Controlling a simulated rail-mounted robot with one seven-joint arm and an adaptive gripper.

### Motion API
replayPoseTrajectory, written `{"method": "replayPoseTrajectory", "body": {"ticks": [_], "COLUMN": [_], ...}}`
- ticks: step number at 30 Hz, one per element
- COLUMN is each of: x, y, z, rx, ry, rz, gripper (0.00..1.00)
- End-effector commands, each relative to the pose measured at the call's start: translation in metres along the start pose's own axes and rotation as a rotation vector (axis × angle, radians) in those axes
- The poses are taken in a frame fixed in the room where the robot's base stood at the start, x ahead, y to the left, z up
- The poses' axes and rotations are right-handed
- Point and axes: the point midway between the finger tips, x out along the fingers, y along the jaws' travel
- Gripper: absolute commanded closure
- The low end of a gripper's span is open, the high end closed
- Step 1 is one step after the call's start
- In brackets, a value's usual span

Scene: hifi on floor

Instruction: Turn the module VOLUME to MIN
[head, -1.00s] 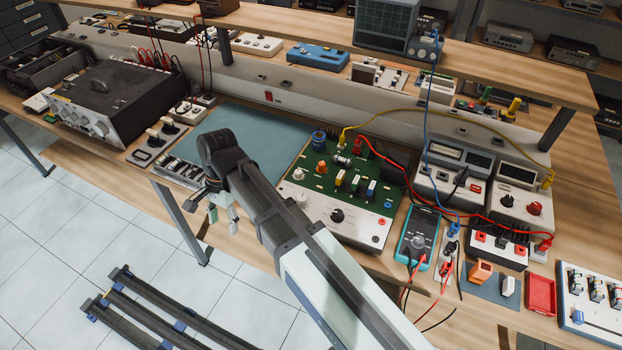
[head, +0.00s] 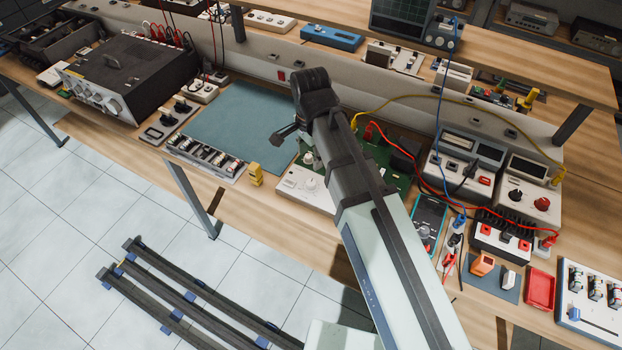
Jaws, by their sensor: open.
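The module is a green circuit board (head: 372,148) with a white front panel (head: 290,186) on the bench. My arm crosses in front of it and hides its middle and right part. A pale knob (head: 310,184) shows on the left of the panel; I cannot read any label, so I cannot tell which knob is VOLUME.
A yellow block (head: 256,174) stands left of the module, beside a teal mat (head: 238,128) with free room. A multimeter (head: 428,222) and power supplies (head: 465,160) with red, yellow and blue cables lie to the right. A shelf (head: 540,70) runs above the back.

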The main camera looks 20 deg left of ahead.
Motion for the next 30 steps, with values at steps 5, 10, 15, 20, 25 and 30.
{"method": "replayPoseTrajectory", "body": {"ticks": [5, 10, 15, 20, 25, 30], "x": [0.026, 0.051, 0.076, 0.096, 0.112, 0.119], "y": [0.001, 0.001, 0.001, 0.0, 0.0, 0.0], "z": [0.001, 0.001, 0.001, 0.0, 0.0, 0.0], "rx": [0.0, -0.001, -0.001, -0.001, -0.001, -0.001], "ry": [-0.001, -0.001, -0.001, -0.001, -0.001, -0.001], "rz": [0.002, 0.003, 0.003, 0.002, 0.001, 0.001], "gripper": [0.42, 0.42, 0.42, 0.42, 0.42, 0.42]}}
